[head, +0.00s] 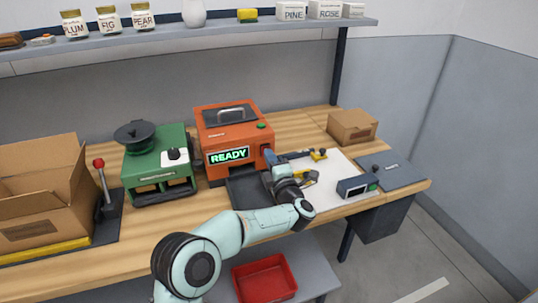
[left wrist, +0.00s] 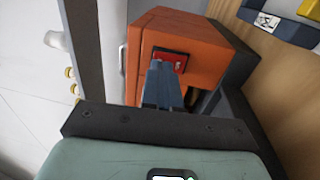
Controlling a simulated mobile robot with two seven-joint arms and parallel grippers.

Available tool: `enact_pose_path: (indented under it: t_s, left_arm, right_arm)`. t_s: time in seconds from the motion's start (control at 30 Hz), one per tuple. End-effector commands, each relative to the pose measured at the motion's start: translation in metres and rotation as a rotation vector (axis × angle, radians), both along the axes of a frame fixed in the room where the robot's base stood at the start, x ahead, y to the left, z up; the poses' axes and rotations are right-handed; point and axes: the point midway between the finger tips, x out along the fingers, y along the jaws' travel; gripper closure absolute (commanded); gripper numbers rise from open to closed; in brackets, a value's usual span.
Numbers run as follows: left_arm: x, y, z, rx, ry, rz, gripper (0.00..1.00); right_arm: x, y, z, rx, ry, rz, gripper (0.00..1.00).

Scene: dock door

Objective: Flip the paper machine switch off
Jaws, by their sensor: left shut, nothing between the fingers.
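The orange paper machine (head: 226,133) stands at the back of the wooden bench, with a lit green READY display (head: 228,155). In the left wrist view, the machine's side (left wrist: 200,55) carries a red switch (left wrist: 176,58) in a dark frame. My left gripper (head: 268,153) is at the machine's right side. Its shut, empty fingers (left wrist: 160,72) overlap the lower left of the switch in the left wrist view. I cannot tell whether they touch it. The switch is hidden in the head view. My right gripper is not in view.
A green machine (head: 160,168) stands left of the orange one, beside an open cardboard box (head: 45,190) and a red-knobbed lever (head: 100,165). A white sheet (head: 335,172) with tools lies right of my gripper. A small box (head: 352,126) stands behind it. A shelf (head: 220,33) runs above.

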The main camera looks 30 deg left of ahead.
Motion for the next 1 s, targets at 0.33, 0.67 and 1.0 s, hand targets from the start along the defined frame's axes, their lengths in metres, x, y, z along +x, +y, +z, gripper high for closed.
enact_pose_path:
  t_s: [0.33,0.67,1.0]
  left_arm:
    - [0.008,0.009,0.001,0.0,0.0,0.0,1.0]
    - [0.01,0.012,0.003,0.0,0.001,-0.001,1.0]
    - [0.01,0.014,0.004,0.001,-0.001,0.0,1.0]
  right_arm:
    - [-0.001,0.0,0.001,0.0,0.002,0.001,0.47]
    - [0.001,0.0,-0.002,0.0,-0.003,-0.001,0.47]
    - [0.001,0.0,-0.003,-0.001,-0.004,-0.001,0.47]
